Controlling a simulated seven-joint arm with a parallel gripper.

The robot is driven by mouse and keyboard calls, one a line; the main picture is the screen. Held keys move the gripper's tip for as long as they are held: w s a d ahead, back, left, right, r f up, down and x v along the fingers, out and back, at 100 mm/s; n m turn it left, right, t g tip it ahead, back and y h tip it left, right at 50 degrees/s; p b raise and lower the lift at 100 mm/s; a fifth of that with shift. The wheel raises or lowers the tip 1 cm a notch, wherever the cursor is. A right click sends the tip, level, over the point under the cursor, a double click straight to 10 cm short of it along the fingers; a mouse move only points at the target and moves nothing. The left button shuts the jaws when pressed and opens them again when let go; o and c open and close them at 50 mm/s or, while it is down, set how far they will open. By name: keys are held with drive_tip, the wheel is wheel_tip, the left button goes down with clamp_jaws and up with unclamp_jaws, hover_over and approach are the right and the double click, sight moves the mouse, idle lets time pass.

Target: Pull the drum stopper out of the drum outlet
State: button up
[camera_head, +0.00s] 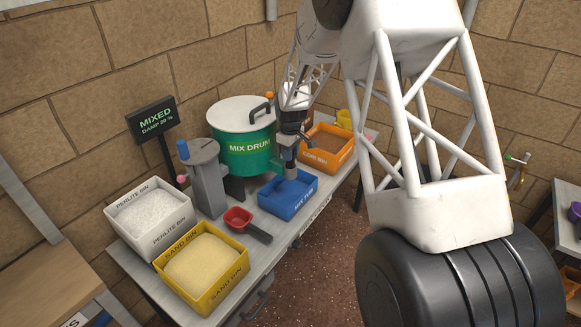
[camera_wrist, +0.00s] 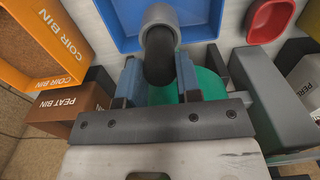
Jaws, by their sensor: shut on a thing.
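The green mix drum (camera_head: 245,150) with a pale lid stands at the back of the bench. My gripper (camera_head: 291,142) is at its right front side, above the blue mix tub (camera_head: 284,204). In the wrist view my gripper (camera_wrist: 160,76) has its two fingers on either side of a dark rounded piece, which I take for the drum stopper (camera_wrist: 160,58). It is shut on this piece. A grey round collar (camera_wrist: 160,15), seemingly the drum outlet, meets its far end. Whether the stopper sits inside the collar is hidden. Part of the green drum (camera_wrist: 207,86) shows behind the fingers.
The orange coir bin (camera_head: 327,148) stands right of the drum. The white perlite bin (camera_head: 148,216), yellow sand bin (camera_head: 203,267) and red scoop (camera_head: 239,218) are at the left front. A grey stand (camera_head: 207,180) is close to the drum's left. The floor right of the bench is open.

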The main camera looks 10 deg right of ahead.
drive_tip(key=shift+r, duration=2.35)
idle(0.3)
drive_tip(key=shift+r, duration=1.4)
